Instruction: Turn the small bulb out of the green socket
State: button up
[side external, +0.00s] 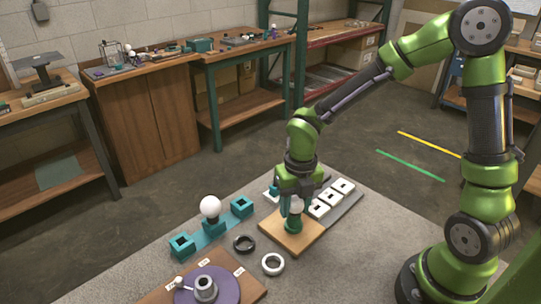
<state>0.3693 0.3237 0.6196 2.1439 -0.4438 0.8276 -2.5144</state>
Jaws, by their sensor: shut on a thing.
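The green socket (293,225) stands upright on a square wooden board on the table. The small white bulb (296,205) sits at the top of the socket, partly hidden by the fingers. My gripper (295,207) points straight down over the socket, with its fingers around the bulb and shut on it. At this size I cannot tell how far the bulb's base sits in the socket.
A larger white bulb (210,206) stands in a teal holder at the left. A black ring (244,244) and a white ring (272,264) lie in front. White square parts (331,197) sit on a grey tray behind right. A purple disc (207,288) is at the front left.

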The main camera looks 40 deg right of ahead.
aim_at(296, 198)
jog(key=shift+s+d+f, duration=0.1)
jog(key=shift+s+d, duration=0.1)
jog(key=shift+n, duration=0.3)
jog(key=shift+o, duration=0.9)
jog(key=shift+c, duration=0.9)
jog(key=shift+w+a+r, duration=0.15)
jog(key=shift+r, duration=0.75)
jog(key=shift+a+h, duration=0.15)
jog(key=shift+h, duration=0.15)
jog(key=shift+r, duration=1.6)
